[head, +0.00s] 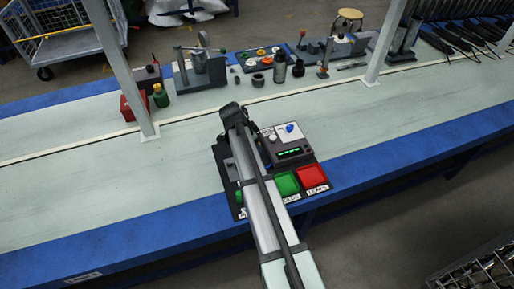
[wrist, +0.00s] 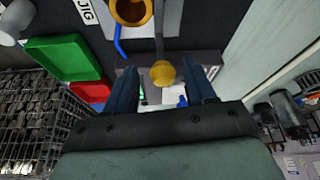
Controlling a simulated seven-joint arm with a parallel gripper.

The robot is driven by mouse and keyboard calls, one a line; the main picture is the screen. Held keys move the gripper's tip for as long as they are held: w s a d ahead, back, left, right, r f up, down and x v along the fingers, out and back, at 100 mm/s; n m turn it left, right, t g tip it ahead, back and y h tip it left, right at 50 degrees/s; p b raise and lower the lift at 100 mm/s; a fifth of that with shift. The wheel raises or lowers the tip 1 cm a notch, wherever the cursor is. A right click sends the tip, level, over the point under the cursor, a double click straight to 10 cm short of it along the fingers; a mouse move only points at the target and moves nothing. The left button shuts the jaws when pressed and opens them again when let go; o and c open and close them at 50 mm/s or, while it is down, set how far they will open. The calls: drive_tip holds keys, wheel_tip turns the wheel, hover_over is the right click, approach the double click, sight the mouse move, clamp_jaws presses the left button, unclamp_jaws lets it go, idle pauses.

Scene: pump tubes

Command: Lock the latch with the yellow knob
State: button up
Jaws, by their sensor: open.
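The yellow knob (wrist: 163,73) shows in the wrist view, on the end of a grey bar (wrist: 159,40), the latch. My gripper (wrist: 162,82) is open. Its two dark fingers stand apart, one on each side of the knob in this view; I cannot tell whether they touch it or how far off it is. In the head view my gripper (head: 232,112) is over the black jig board (head: 226,165) at the table's front. My arm hides the knob and latch there.
A yellow-orange cup (wrist: 131,11) and blue tube (wrist: 122,41) are close by. Green (head: 287,183) and red (head: 312,176) trays and a control box (head: 292,152) stand right of my arm. Tools (head: 200,68) line the back; the table is clear left of the board.

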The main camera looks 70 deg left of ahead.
drive_tip(key=v, duration=0.8)
idle(0.4)
